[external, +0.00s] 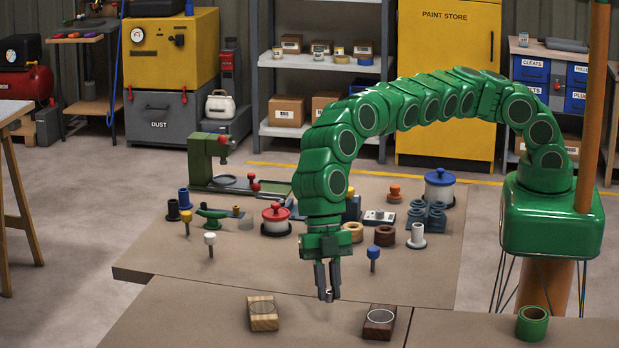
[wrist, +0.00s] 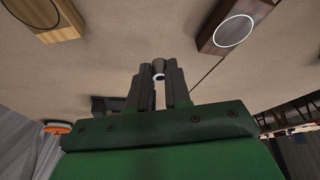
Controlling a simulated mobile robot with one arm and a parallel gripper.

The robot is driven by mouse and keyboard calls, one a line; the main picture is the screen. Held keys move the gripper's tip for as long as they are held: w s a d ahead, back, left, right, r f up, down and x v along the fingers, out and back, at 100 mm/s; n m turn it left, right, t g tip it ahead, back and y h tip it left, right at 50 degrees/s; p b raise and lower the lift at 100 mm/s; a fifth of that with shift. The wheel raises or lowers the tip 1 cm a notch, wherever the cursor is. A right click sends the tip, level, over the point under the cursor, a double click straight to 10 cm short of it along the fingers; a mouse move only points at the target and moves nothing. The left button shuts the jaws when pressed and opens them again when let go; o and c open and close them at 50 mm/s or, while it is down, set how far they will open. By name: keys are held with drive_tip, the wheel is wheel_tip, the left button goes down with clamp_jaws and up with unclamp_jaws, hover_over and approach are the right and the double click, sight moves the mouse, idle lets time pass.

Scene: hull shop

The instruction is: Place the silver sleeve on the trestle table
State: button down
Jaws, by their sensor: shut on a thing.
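My gripper (external: 327,291) points down above the front part of the brown work surface, between two wooden blocks. Its fingers are shut on a small silver sleeve (external: 330,296), of which only a little shows at the fingertips. In the wrist view, the sleeve (wrist: 158,68) is a small grey, round piece between the fingertips (wrist: 158,78). Most of it is hidden by the fingers. A trestle table (external: 12,108) with a pale top and wooden legs stands at the far left edge, only partly in view, well away from my gripper.
A green ring (external: 532,322) is at front right. Behind stand a red-lidded pot (external: 276,222), a blue-lidded pot (external: 439,192) and several small pegs and fittings.

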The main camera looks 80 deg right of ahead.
sight(316, 339)
drive_tip(key=shift+w+a+f, duration=0.4)
drive_tip(key=shift+a+f, duration=0.2)
drive_tip(key=shift+f, duration=0.2)
drive_tip(key=shift+w+a+f, duration=0.4)
drive_tip(key=shift+a+f, duration=0.15)
drive_tip(key=shift+f, duration=0.25)
drive_tip(key=shift+w+a+f, duration=0.15)
drive_tip(key=shift+a+f, duration=0.1)
drive_tip(key=shift+f, duration=1.65)
drive_tip(key=shift+f, duration=0.15)
drive_tip(key=c, duration=1.1)
unclamp_jaws()
drive_tip(key=v, duration=1.2)
